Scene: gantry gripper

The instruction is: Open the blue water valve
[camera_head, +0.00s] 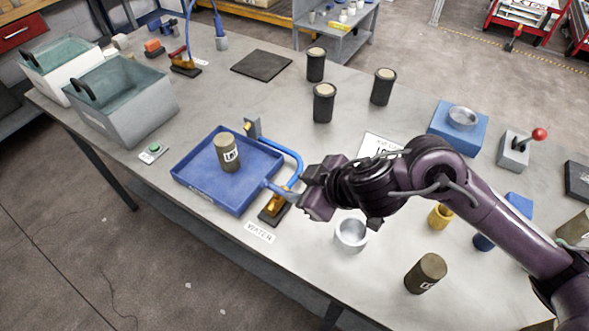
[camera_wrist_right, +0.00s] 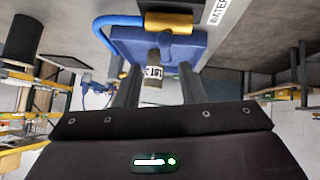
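The blue water valve (camera_head: 274,208) is a brass body on a dark base, with blue piping, at the front right corner of the blue tray (camera_head: 191,184). Its brass body (camera_wrist_right: 168,22) also shows at the top of the right wrist view, beyond my fingers. My right gripper (camera_head: 314,194) is just right of the valve in the head view and partly hides its surroundings. In the right wrist view, the two fingers (camera_wrist_right: 159,88) are apart with nothing held between them. I cannot tell the lever's exact position. My left gripper is not in view.
A brown labelled cylinder (camera_head: 228,153) stands in the tray. A WATER label (camera_head: 259,232) lies in front of the valve. A metal cup (camera_head: 351,234) and another brown cylinder (camera_head: 426,273) stand below my right arm. Dark cups (camera_head: 324,102) stand behind.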

